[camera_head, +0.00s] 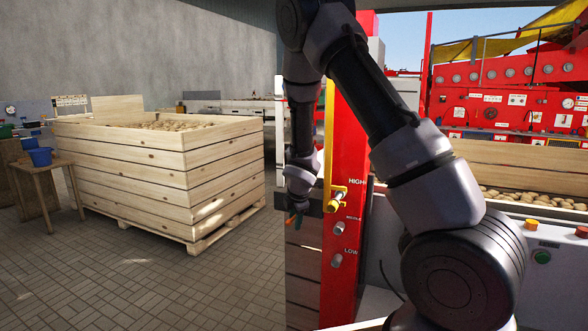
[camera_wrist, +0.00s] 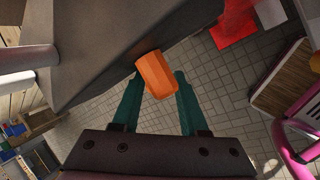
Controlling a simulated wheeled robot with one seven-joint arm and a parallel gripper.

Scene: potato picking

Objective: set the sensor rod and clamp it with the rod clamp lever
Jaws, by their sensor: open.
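My gripper (camera_wrist: 158,76) is open in the wrist view, its two dark green fingers reaching up the picture. An orange block-shaped handle (camera_wrist: 155,72) lies between the fingertips, with a gap beside the right finger; whether the left finger touches it is unclear. I take it for the clamp lever, but cannot be sure. In the head view my gripper (camera_head: 294,217) hangs small, left of the red post (camera_head: 342,130). A yellow bracket (camera_head: 338,190) sits on the post near the HIGH label. Knobs show near the middle label (camera_head: 338,229) and LOW (camera_head: 337,260). I cannot tell the sensor rod for certain.
A dark slab-like surface (camera_wrist: 95,50) lies close on the upper left of the wrist view, with a pale cylinder (camera_wrist: 25,57) beside it. A wooden potato crate (camera_head: 160,170) and a small table (camera_head: 45,165) stand left. Tiled floor (camera_head: 130,275) lies open before them.

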